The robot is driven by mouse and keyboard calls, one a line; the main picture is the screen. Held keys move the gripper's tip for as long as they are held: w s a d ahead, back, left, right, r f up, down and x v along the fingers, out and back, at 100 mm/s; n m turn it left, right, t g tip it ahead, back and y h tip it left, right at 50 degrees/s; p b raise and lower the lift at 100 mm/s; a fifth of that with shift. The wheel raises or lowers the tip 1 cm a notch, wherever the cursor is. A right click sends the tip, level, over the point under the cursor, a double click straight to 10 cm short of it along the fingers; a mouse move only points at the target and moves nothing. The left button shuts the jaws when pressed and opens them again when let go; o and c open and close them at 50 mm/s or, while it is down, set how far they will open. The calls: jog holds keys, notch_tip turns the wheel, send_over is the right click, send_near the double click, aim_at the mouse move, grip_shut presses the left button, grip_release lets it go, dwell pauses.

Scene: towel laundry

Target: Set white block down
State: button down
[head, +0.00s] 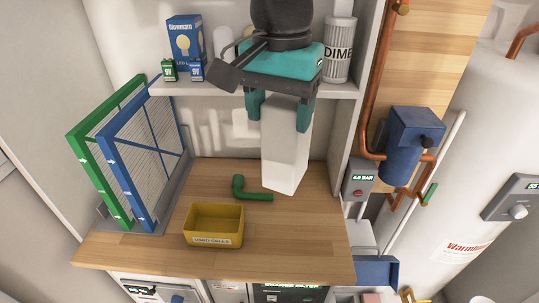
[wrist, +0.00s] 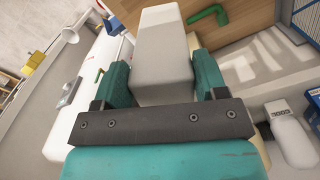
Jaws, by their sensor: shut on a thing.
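The white block (head: 284,148) is a tall box held upright in my gripper (head: 281,108), over the right part of the wooden counter. Its top is between the two teal fingers, which are shut on it. I cannot tell whether its lower end touches the counter. In the wrist view the white block (wrist: 162,55) stretches away from between the fingers of my gripper (wrist: 163,80). The wooden counter (head: 300,235) is bare in front of the block.
A green pipe elbow (head: 250,191) lies just left of the block. A yellow bin (head: 214,226) labelled "USED CELLS" stands front left. Green and blue framed filters (head: 140,150) stand at the left. The shelf (head: 225,88) with boxes and a canister (head: 340,50) is behind my gripper.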

aim_at(278, 154)
notch_tip(278, 154, down, 20)
jog(key=p, duration=0.4)
jog(key=shift+r, duration=0.2)
jog(key=shift+f, duration=0.15)
jog(key=shift+c, duration=0.8)
grip_release()
jog(key=shift+s, duration=0.1)
notch_tip(278, 154, up, 12)
jog(key=shift+r+b, duration=0.1)
jog(key=shift+b, duration=1.15)
jog(key=s+d+r+n+y, duration=0.2)
jog(key=s+d+n, duration=0.4)
jog(key=s+d, duration=0.1)
jog(key=s+d+r+n+y, duration=0.2)
jog(key=s+d+n, duration=0.4)
jog(key=s+d, duration=0.1)
jog(key=shift+s+r, duration=0.25)
jog(key=shift+r, duration=0.1)
